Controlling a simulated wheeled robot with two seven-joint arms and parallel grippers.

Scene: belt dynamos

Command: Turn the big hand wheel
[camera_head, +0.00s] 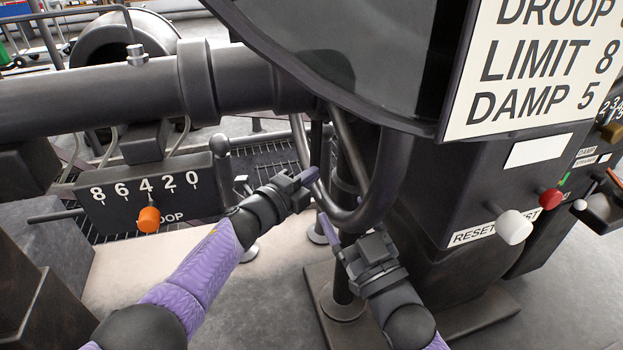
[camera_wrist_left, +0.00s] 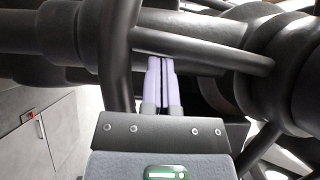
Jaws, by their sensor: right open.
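The big hand wheel (camera_head: 384,185) is a dark metal ring under the round dial housing, with its lower rim and part of its left side showing. Its upper part is hidden behind the housing. My left gripper (camera_head: 305,180) is at the left side of the rim. In the left wrist view its two pale purple fingers (camera_wrist_left: 160,85) lie close together with nothing visible between them. A dark rim bar (camera_wrist_left: 118,50) passes left of them and a spoke (camera_wrist_left: 205,47) crosses just beyond their tips. My right gripper (camera_head: 345,232) is open and empty just below the lower rim; contact is unclear.
A thick dark pipe (camera_head: 130,95) runs behind on the left. A scale plate with an orange knob (camera_head: 148,219) stands below it. A cabinet with a white knob (camera_head: 514,227) and a red knob (camera_head: 550,198) is on the right. A post (camera_head: 343,300) stands beneath the wheel.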

